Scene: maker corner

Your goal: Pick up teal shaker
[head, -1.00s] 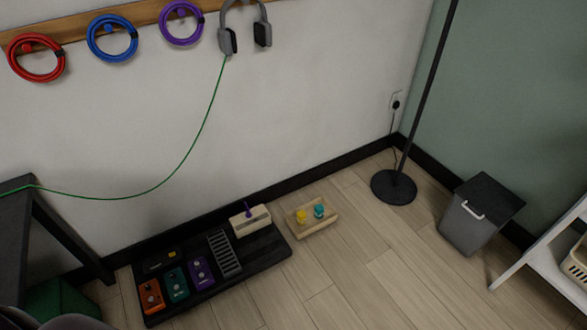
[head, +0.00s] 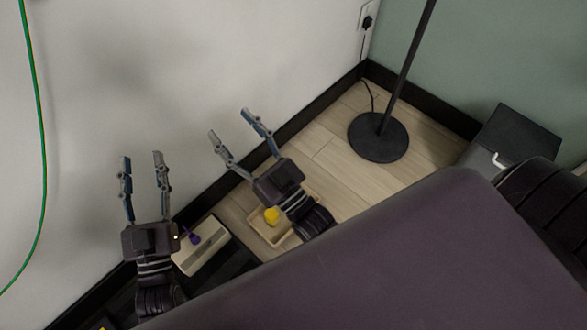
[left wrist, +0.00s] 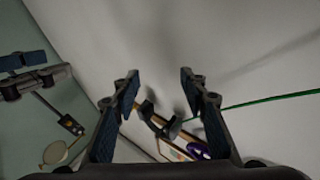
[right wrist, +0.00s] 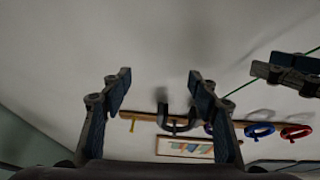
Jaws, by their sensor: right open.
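The teal shaker is not visible in any view now; my right gripper and wrist cover part of the small wooden tray (head: 284,239) where it stood. The yellow shaker (head: 271,216) shows in that tray, just beside my right wrist. My right gripper (head: 229,123) is open and empty, above the tray with its fingers toward the wall. It also shows open in the right wrist view (right wrist: 160,76). My left gripper (head: 141,157) is open and empty, farther left in front of the wall, and also shows open in the left wrist view (left wrist: 160,74).
A cream box with a purple lever (head: 194,239) sits left of the tray on the dark pedalboard. A lamp base (head: 378,137) and a grey bin (head: 515,135) stand to the right. The wall is close behind both grippers. Headphones (right wrist: 176,122) hang on a wall rail.

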